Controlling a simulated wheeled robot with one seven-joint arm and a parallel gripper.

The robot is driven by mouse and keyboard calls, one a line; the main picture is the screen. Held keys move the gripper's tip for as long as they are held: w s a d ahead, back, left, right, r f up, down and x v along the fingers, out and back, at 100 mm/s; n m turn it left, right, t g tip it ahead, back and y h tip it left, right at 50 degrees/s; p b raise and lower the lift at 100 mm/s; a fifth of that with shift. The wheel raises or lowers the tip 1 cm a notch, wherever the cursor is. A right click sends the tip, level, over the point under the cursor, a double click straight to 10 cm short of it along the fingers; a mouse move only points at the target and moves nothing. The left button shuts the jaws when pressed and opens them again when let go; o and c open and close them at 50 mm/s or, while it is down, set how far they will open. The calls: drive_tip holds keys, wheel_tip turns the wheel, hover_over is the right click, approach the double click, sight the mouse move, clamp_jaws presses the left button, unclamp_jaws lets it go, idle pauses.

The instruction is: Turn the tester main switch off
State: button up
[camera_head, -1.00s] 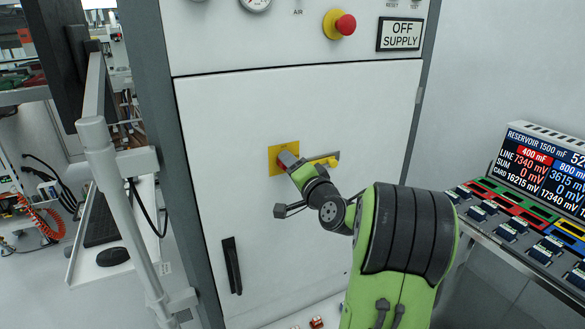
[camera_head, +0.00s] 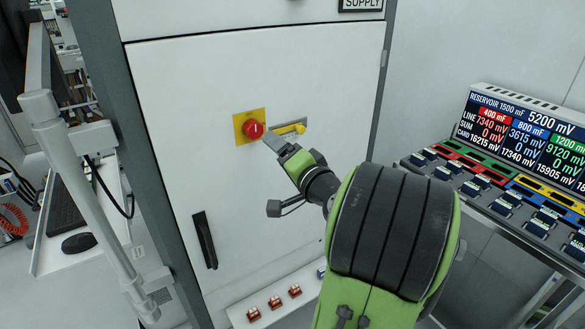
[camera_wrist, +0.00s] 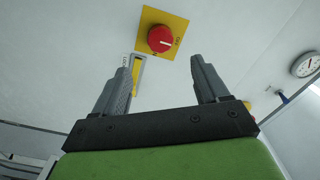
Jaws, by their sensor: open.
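The main switch is a round red knob (camera_head: 252,129) with a white mark, on a yellow plate (camera_head: 241,140) on the white cabinet door. The mark stands nearly upright in the head view. My gripper (camera_head: 272,137) is just right of the knob, and its fingers partly overlap the yellow plate's right side. In the wrist view the red knob (camera_wrist: 161,39) lies beyond the fingertips of my open gripper (camera_wrist: 160,64), roughly centred between them. The fingers look empty and apart from the knob. The mark runs about level in that view.
A grey plate with a yellow handle (camera_head: 290,128) sits right of the switch, close to my gripper. A black door handle (camera_head: 204,240) is lower left. A monitor post (camera_head: 85,190) stands left, and a display console (camera_head: 530,135) stands right.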

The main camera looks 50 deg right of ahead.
drive_tip(key=v, duration=0.5)
drive_tip(key=shift+s+a+b, duration=0.1)
drive_tip(key=shift+s+b, duration=0.1)
drive_tip(key=shift+b, duration=0.1)
